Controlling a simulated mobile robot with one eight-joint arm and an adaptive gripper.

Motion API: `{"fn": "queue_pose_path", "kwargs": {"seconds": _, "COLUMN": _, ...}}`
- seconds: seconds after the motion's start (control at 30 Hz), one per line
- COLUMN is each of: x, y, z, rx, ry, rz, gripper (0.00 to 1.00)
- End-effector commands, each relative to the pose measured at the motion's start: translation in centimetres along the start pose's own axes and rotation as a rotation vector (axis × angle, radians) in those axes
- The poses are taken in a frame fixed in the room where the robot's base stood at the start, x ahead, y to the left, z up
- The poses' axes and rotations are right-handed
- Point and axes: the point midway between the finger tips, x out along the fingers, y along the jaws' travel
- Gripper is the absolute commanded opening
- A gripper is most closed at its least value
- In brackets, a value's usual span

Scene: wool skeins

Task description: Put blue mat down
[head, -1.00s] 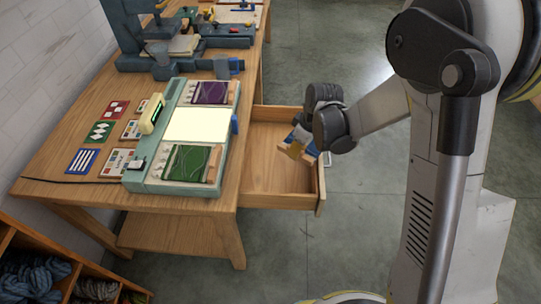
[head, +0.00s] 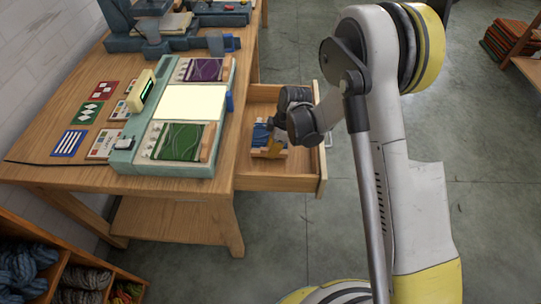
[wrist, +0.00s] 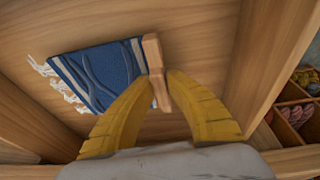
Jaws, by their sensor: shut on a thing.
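The blue mat (wrist: 96,72) has white stripes, white fringe on its left end and a wooden bar on its right end. In the wrist view my gripper's yellow fingers (wrist: 163,82) are shut on the wooden bar. In the head view the blue mat (head: 261,134) is inside the open drawer (head: 258,183), low near its floor, partly hidden by my gripper (head: 273,145). I cannot tell whether the mat touches the drawer floor.
A teal tray (head: 120,168) on the workbench holds a green mat (head: 178,142), a purple mat (head: 198,69) and a bright panel (head: 192,102). The drawer's front wall (head: 322,165) stands close to my wrist. The drawer is otherwise bare.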

Motion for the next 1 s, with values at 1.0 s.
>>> {"fn": "queue_pose_path", "kwargs": {"seconds": 1.0, "x": -0.1, "y": -0.1, "z": 0.4, "rx": 0.002, "ry": 0.000, "rz": 0.001, "gripper": 0.32}}
